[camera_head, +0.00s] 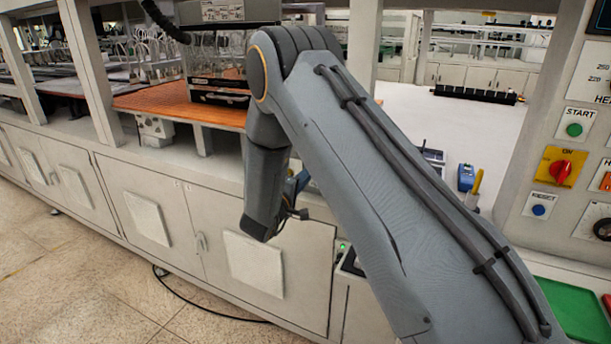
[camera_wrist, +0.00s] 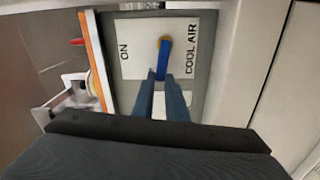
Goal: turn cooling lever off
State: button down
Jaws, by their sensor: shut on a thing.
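In the wrist view, the cooling lever (camera_wrist: 163,58) has a blue handle and a yellow hub, on a white label plate (camera_wrist: 133,62). The plate reads "ON" on the left and "COOL AIR" on the right; the picture is rotated. The handle runs from the hub down toward my gripper (camera_wrist: 159,80). My gripper is shut on the handle's end, with one blue-grey finger on each side. Part of the plate's lower text is hidden behind the fingers. In the head view my arm hides the lever and the gripper's tips.
A pale upright post (camera_wrist: 233,60) stands close to the right of the lever panel in the wrist view. An orange-edged board (camera_wrist: 97,60) is to its left. In the head view, white cabinets (camera_head: 150,215) run below the orange worktop (camera_head: 165,102), and a control panel (camera_head: 530,205) is at right.

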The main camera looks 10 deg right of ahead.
jog(key=shift+a+f+n, duration=0.1)
jog(key=shift+f+n, duration=0.35)
jog(key=shift+n, duration=0.55)
jog(key=shift+w, duration=0.1)
jog(key=c, duration=1.8)
grip_release()
jog(key=shift+o, duration=0.2)
jog(key=b+v, duration=0.2)
jog(key=v, duration=0.5)
jog(key=shift+s+a, duration=0.25)
jog(key=shift+s, duration=0.05)
